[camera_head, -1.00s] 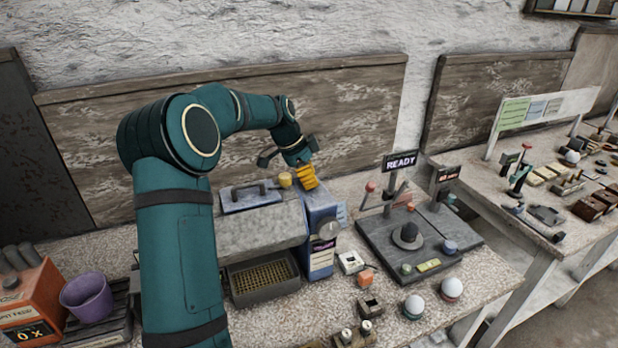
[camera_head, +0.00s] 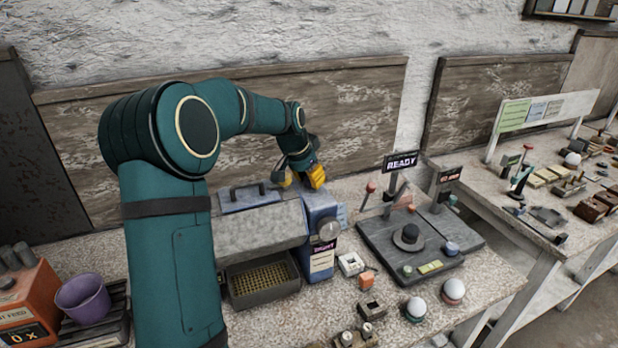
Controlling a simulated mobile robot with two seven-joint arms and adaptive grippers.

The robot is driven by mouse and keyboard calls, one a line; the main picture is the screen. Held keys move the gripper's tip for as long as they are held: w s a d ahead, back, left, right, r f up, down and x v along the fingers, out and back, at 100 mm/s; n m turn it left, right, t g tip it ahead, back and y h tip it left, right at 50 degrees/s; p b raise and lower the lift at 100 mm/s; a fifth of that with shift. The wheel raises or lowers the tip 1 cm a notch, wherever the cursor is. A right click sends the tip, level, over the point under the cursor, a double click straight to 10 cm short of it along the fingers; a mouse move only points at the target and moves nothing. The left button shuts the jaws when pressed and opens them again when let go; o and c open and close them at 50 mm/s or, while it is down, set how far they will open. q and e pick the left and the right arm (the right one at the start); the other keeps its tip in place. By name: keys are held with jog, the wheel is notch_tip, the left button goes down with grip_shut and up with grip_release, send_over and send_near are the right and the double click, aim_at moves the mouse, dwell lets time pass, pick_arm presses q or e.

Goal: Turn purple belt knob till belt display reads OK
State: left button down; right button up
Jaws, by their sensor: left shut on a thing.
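My left gripper (camera_head: 300,180), with yellow finger parts, is at the top rear of the blue machine housing (camera_head: 320,207). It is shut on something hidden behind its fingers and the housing. I cannot make out a purple knob. A small purple display (camera_head: 322,247) with pale lettering is on the front of the blue housing, above a white label; I cannot read it surely. A grey round dial (camera_head: 329,230) sits above the display. My right gripper is not in view.
A grey sloped cover (camera_head: 250,230) and a tray (camera_head: 262,284) adjoin the housing. A READY sign (camera_head: 401,163) stands on a dark board to the right. A purple cup (camera_head: 83,298) and an orange machine (camera_head: 25,305) stand at left. Small parts and white spheres lie in front.

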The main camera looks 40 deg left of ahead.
pick_arm(q)
jog(key=shift+f+n, duration=0.1)
jog(key=shift+n, duration=0.2)
dwell(0.4)
jog(key=c, duration=0.6)
grip_release()
jog(key=v, duration=1.2)
jog(key=shift+d, duration=0.2)
